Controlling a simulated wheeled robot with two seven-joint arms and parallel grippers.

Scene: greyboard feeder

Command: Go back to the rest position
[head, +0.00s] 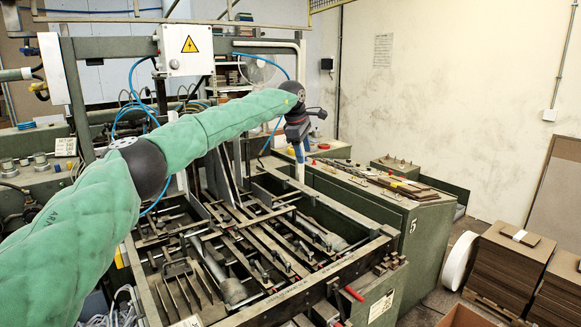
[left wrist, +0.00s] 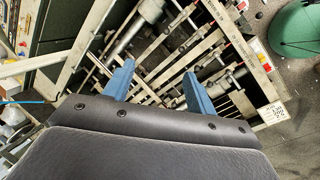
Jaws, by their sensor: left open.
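My left arm, in a green padded sleeve, reaches across the head view from the lower left. My left gripper (head: 301,152) is at its end, pointing down above the far right part of the feeder machine (head: 345,285). In the left wrist view the two blue fingers of the left gripper (left wrist: 158,84) stand wide apart with nothing between them. The machine's metal bars lie below and beyond them. My right gripper is in neither view.
A green control cabinet (head: 425,232) marked 5 stands right of the machine bed. A white warning box (head: 185,50) hangs on the frame behind my arm. Stacks of brown board (head: 503,265) stand on the floor at right.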

